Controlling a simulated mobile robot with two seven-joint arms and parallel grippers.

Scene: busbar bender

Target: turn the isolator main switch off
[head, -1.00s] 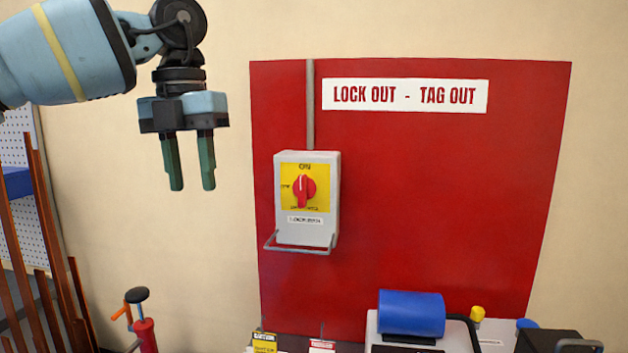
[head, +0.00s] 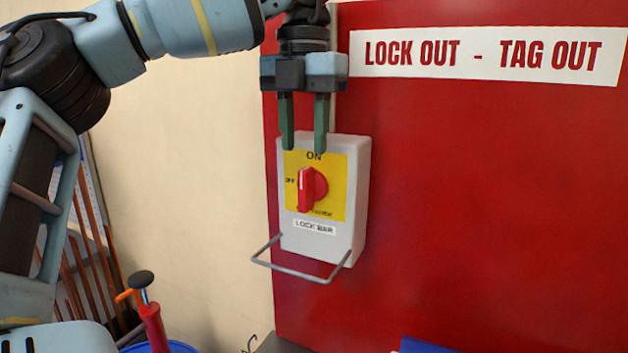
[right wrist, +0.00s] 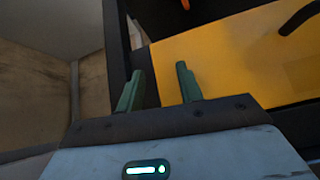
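The isolator main switch is a grey box (head: 350,200) with a yellow plate (head: 332,208) and a red rotary handle (head: 312,188). The handle stands upright, its white mark toward ON at the top; OFF is at the left. A wire lock bar (head: 300,273) juts out below. My left gripper (head: 304,148) points down in front of the box's top edge, above the handle. Its green fingers are apart with nothing between them. It does not touch the handle. My right gripper (right wrist: 160,88) shows in the right wrist view, fingers apart and empty.
A red LOCK OUT - TAG OUT board (head: 480,180) backs the switch. A red cylinder with a black knob (head: 142,279) stands at lower left. A blue object (head: 425,346) shows at the bottom edge. A yellow panel (right wrist: 235,55) lies beyond my right fingers.

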